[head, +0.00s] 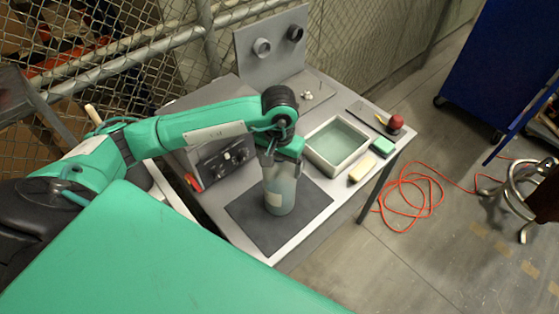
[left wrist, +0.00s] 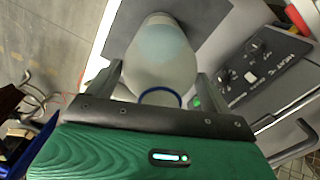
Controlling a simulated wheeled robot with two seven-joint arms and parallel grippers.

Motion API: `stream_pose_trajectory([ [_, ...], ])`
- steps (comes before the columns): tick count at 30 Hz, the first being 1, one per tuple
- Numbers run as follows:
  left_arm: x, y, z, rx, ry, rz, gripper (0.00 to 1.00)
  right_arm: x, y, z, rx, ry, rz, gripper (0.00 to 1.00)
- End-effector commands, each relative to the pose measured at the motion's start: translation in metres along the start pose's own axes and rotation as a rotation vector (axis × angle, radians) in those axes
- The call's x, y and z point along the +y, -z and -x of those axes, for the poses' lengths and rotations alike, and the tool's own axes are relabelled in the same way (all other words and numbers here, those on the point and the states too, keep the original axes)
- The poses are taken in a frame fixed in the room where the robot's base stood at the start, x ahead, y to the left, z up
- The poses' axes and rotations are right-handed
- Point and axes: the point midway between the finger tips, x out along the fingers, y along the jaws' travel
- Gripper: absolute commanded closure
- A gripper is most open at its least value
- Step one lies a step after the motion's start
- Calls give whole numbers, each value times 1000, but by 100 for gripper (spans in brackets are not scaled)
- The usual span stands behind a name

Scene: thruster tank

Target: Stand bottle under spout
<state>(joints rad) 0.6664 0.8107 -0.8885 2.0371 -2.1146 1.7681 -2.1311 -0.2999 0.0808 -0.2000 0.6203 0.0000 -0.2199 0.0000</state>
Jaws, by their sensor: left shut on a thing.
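The bottle (head: 279,192) is pale and translucent with a light label, and stands upright over the dark mat (head: 245,213) on the table. I cannot tell whether its base touches the mat. My left gripper (head: 281,163) is above it, shut on its top part. In the left wrist view the bottle (left wrist: 161,55) lies between the two fingers of the left gripper (left wrist: 160,84), with a blue ring near its neck. I cannot make out a spout clearly. My right gripper is not in view.
A control box (head: 228,160) with knobs stands left of the bottle. A grey upright panel (head: 277,67) stands behind.

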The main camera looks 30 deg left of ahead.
Motion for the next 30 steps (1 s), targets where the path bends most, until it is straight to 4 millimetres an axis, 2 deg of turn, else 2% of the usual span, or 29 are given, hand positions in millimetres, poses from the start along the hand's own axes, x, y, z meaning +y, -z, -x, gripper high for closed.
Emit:
stream_pose_trajectory([
  [8,0,0,-3,2,0,0,79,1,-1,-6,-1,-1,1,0],
  [9,0,0,-2,0,1,0,8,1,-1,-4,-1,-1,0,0],
  [10,0,0,-2,0,1,0,2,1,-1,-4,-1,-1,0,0],
  [11,0,0,-2,0,1,0,0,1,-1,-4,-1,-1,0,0],
  [22,0,0,3,0,0,0,0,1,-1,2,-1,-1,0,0],
  [23,0,1,3,3,0,0,0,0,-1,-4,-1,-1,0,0],
  [30,0,2,38,7,-1,-1,0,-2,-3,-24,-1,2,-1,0],
])
